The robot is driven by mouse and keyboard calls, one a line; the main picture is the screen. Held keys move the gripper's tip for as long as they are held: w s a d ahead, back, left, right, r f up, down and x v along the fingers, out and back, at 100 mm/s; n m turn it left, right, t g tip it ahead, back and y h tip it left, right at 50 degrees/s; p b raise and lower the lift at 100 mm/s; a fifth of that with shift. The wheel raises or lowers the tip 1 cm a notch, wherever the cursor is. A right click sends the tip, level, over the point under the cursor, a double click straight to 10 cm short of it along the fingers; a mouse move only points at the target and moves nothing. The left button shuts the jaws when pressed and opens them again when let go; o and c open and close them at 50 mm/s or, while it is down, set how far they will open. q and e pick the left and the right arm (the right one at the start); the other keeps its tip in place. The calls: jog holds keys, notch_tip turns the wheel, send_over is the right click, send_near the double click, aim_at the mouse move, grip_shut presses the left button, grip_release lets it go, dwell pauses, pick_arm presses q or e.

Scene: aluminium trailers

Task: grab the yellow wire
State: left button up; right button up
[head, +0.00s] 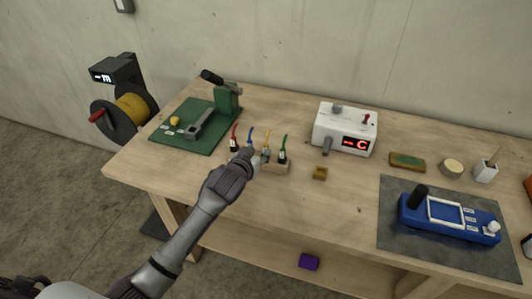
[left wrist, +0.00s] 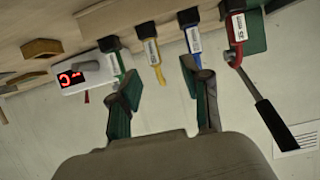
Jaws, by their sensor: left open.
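The yellow wire (head: 267,140) stands upright in a wooden holder (head: 277,168), between the blue wire (head: 250,134) and the green wire (head: 284,143). The red wire (head: 235,132) is at the left end. My left gripper (head: 258,156) is at the row of wires and hides part of the holder. In the left wrist view, my open left gripper (left wrist: 164,88) has its fingers spread, and the yellow wire (left wrist: 156,66) shows between and beyond them. The green wire (left wrist: 119,64) and the blue wire (left wrist: 194,40) show near the two fingertips. My right gripper is not in view.
A green mat (head: 172,140) with a green stand (head: 228,100) lies at the left. A white device (head: 330,125) with a red display stands behind right. A blue device (head: 470,223) lies on a grey mat (head: 400,258).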

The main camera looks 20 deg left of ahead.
aim_at(265, 148)
pick_arm(q)
jog(key=x, duration=0.2)
jog(key=p+x, duration=0.1)
jog(key=x, duration=0.2)
jog(key=shift+w+d+f, duration=0.15)
jog(key=shift+w+d, duration=0.2)
jog(key=shift+d, duration=0.05)
jog(key=shift+w+f, duration=0.2)
jog(key=shift+w, duration=0.1)
jog(key=shift+s, duration=0.1)
grip_shut()
